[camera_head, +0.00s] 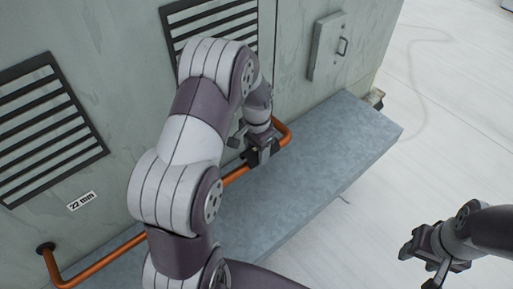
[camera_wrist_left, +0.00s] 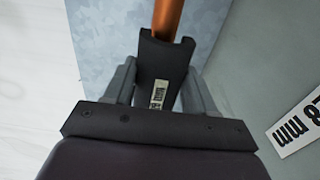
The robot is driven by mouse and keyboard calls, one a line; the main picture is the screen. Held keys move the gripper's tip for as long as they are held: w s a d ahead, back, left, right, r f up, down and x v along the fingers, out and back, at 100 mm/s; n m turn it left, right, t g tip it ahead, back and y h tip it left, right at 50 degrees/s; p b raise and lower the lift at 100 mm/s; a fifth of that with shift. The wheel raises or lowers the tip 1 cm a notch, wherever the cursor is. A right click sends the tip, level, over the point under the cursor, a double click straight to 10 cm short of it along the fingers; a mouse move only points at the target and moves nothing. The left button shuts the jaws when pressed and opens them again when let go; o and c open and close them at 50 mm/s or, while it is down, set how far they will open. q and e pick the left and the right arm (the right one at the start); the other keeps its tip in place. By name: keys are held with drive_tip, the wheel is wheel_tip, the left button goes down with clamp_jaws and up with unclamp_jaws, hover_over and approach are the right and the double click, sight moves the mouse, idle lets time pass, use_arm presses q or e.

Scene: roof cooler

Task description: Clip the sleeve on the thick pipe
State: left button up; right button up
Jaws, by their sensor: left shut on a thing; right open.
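The orange-copper pipe (camera_head: 95,268) runs along the wall, passes behind my left arm and shows again beyond it (camera_head: 285,135). I cannot tell whether these stretches are one pipe. My left gripper (camera_head: 260,153) is at the far stretch, shut on the dark sleeve (camera_wrist_left: 160,58), which has a notched end and a small label. In the left wrist view the pipe (camera_wrist_left: 167,16) meets the notched end of the sleeve; I cannot tell whether the sleeve is clipped around it. My right gripper (camera_head: 420,268) is open and empty at the lower right, away from the pipes.
A "22 mm" label (camera_head: 81,201) is on the grey-green cabinet wall near the left pipe end. Another label (camera_wrist_left: 298,125), partly cut off, reads "8 mm" in the left wrist view. A grey ledge (camera_head: 335,150) lies below the pipe. Pale floor (camera_head: 440,110) is clear at right.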

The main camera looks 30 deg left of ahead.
use_arm(q)
drive_tip(key=shift+f+b, duration=0.6)
drive_tip(key=shift+f, duration=0.5)
drive_tip(key=o, duration=1.2)
wheel_tip(320, 180, up, 10)
drive_tip(key=b, duration=0.2)
drive_tip(key=shift+r+b, duration=0.1)
drive_tip(key=shift+b, duration=0.3)
wheel_tip(320, 180, up, 2)
drive_tip(key=shift+r+p, duration=0.1)
drive_tip(key=shift+p, duration=0.9)
drive_tip(key=shift+r, duration=0.2)
drive_tip(key=shift+a, duration=0.1)
drive_tip(key=shift+f, duration=0.1)
